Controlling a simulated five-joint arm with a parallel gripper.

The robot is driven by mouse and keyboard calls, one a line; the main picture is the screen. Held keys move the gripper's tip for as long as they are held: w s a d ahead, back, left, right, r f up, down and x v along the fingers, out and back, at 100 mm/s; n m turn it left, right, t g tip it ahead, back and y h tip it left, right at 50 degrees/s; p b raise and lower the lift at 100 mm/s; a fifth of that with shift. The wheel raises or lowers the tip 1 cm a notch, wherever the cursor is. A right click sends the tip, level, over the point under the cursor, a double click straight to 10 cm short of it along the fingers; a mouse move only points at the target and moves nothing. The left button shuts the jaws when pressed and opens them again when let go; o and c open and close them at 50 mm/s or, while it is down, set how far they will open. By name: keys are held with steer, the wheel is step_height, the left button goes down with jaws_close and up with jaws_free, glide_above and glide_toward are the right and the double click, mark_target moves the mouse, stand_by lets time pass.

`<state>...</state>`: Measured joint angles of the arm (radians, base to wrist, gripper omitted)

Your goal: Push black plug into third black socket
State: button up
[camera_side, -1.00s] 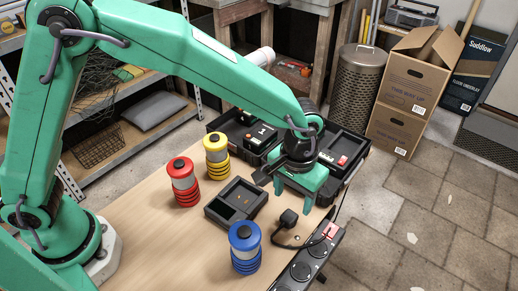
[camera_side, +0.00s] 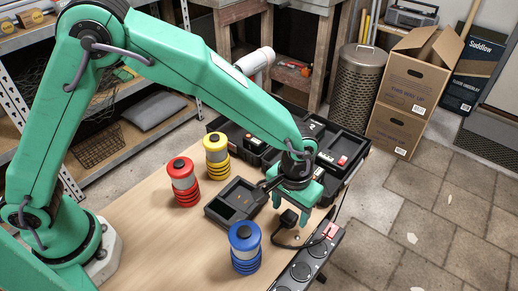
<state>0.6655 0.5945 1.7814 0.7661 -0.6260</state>
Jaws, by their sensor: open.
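The black plug (camera_side: 289,218) lies on the wooden table near its right edge, with its cable trailing below it. My green gripper (camera_side: 291,211) is open just above the plug, its fingers apart and pointing down. I cannot tell whether a finger touches the plug. The black socket strip (camera_side: 311,262) lies along the table's right edge at the bottom, with round sockets and a red switch (camera_side: 331,230) at its upper end. The lower part of the strip is cut off by the picture's edge. Which socket is third cannot be told.
A blue ringed cylinder (camera_side: 245,249), a red one (camera_side: 181,183) and a yellow one (camera_side: 216,156) stand on the table (camera_side: 140,215). A dark open tray (camera_side: 222,209) sits left of my gripper. A black toolbox (camera_side: 350,150) stands behind it.

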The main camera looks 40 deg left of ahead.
steer(key=shift+f, duration=1.2)
steer(key=c, duration=1)
